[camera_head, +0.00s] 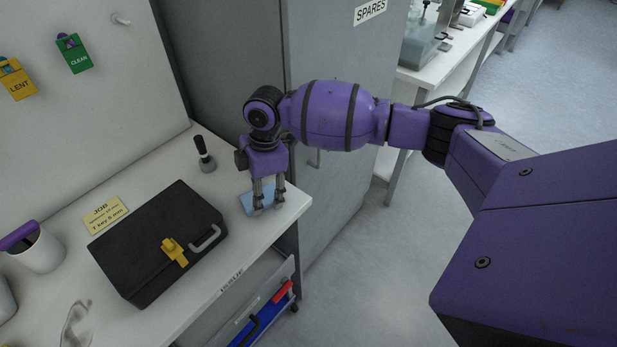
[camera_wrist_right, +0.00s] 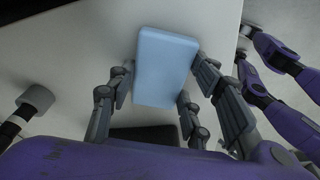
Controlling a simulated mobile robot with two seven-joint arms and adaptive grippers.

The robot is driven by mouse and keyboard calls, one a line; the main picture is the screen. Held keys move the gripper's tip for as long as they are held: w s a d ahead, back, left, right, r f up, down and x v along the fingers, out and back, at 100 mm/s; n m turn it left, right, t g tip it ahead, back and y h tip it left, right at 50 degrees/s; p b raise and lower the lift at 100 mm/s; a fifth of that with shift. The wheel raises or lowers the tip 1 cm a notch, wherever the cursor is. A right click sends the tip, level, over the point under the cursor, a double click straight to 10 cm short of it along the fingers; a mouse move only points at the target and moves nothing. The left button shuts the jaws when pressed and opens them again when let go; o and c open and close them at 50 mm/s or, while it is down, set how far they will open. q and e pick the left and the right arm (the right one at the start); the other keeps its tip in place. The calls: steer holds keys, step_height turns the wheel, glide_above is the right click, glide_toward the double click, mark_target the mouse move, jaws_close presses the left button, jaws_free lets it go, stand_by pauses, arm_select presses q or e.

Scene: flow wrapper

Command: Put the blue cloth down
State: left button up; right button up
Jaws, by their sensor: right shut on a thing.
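The blue cloth (camera_head: 247,204) is at the right front corner of the white worktop, at my right gripper's fingertips. In the right wrist view it is a pale blue, block-like folded pad (camera_wrist_right: 165,65) between the fingers. My right gripper (camera_head: 268,203) points down and is shut on the cloth. The cloth is at or very near the worktop surface; I cannot tell whether it touches. Fingers hide part of it in the head view. My left gripper is not in view.
A black case (camera_head: 150,230) with a yellow latch lies left of the gripper. A grey cabinet (camera_head: 335,60) marked SPARES rises behind and right. The worktop (camera_head: 222,178) is bare between case and cloth. An open drawer hangs below.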

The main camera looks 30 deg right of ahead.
mark_target(268, 193)
steer(key=shift+s+f, duration=0.2)
steer(key=shift+f, duration=0.25)
steer(key=o, duration=0.8)
steer(key=shift+f, duration=0.1)
steer(key=shift+o, duration=1.1)
steer(key=shift+w+f, duration=0.1)
steer(key=shift+w, duration=0.05)
steer(key=shift+r, duration=0.2)
steer(key=shift+r, duration=0.3)
step_height(268, 193, up, 13)
steer(key=d, duration=0.1)
steer(key=shift+d+f+p, duration=0.2)
steer(key=shift+d+p, duration=0.1)
steer(key=shift+d, duration=0.05)
